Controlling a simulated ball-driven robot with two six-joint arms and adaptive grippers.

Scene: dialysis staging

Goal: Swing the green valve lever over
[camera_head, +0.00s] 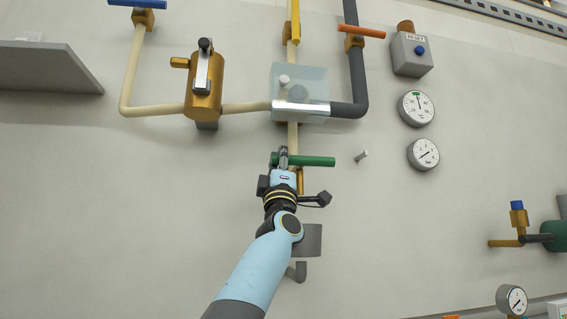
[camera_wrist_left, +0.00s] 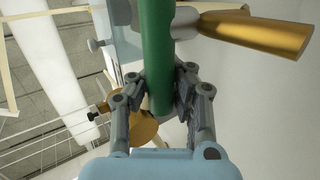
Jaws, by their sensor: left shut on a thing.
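The green valve lever (camera_head: 314,161) lies about level on the wall in the head view, on the pipe below the clear cover. My left gripper (camera_head: 283,156) reaches up to its left part. In the left wrist view the green lever (camera_wrist_left: 158,55) runs between the two fingers of my left gripper (camera_wrist_left: 164,92), which is shut on it. The brass valve body (camera_wrist_left: 262,32) shows to the right of the lever there. In the head view my gripper and wrist hide part of the lever and the valve behind it. My right gripper is in neither view.
A clear cover (camera_head: 313,82) with a pale knob stands above the lever. A small peg (camera_head: 361,155) sticks out right of the lever's end. Blue (camera_head: 137,3) and orange (camera_head: 361,31) levers are higher up. A grey shelf (camera_head: 45,70) juts out at left.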

